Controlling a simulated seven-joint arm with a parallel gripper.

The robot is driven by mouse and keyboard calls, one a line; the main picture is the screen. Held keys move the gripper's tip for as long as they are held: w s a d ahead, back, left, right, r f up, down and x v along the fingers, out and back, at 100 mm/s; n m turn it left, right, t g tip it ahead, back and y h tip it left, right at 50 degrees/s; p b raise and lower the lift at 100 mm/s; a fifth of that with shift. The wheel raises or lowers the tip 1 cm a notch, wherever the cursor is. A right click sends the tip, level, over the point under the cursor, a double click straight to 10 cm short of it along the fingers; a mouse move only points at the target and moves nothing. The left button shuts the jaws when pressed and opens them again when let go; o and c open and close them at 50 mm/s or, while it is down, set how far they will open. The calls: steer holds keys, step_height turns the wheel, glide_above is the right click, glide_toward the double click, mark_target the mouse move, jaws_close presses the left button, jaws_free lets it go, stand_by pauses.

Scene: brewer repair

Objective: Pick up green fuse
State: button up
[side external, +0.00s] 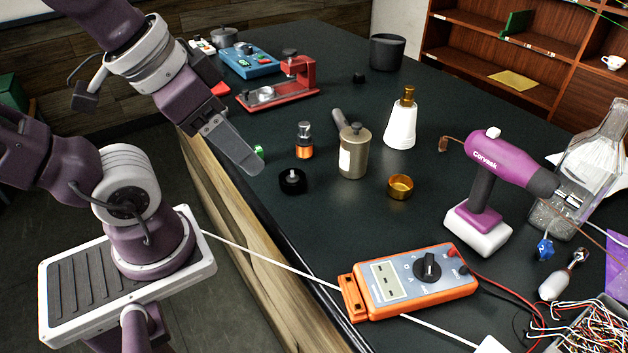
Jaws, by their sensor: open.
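A small green item (259,151), likely the green fuse, shows at the tip of my gripper (248,166), near the table's left edge. Most of it is hidden behind the gripper's grey finger. My gripper points down and to the right and is seen from the side, so one finger covers the other. It is open. I cannot tell whether the green item lies between the fingers or beyond them.
Right of my gripper stand an orange-and-black cylinder (304,141), a black round cap (292,181) and a metal pot with a handle (354,152). An orange multimeter (410,281) lies in front. A red press (284,84) stands behind.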

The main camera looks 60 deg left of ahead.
steer(key=c, duration=0.4)
steer(key=m+g, duration=0.6)
steer(key=m, duration=1.3)
glide_above(259, 148)
step_height(259, 148, down, 11)
steer(key=shift+m, duration=0.4)
step_height(259, 148, down, 8)
steer(key=shift+r, duration=0.25)
